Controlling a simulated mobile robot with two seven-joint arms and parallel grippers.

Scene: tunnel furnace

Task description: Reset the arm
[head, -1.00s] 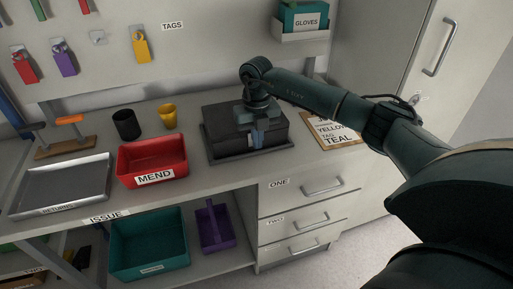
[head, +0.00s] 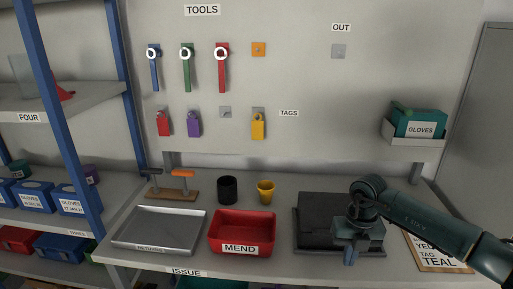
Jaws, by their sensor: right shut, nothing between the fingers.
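My right arm comes in from the right, and its gripper (head: 350,256) points down, shut and empty, in front of a black box-like device (head: 318,210) on the workbench. The gripper hides part of the device's front right. I cannot tell whether the two touch. My left gripper is not in view.
The workbench holds a red MEND bin (head: 242,232), a grey returns tray (head: 158,230), a black cup (head: 227,189), a yellow cup (head: 265,191) and a clipboard (head: 440,254). Tools and tags hang on the wall board (head: 300,75). A blue-post shelf (head: 60,105) stands left; GLOVES box (head: 419,123) right.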

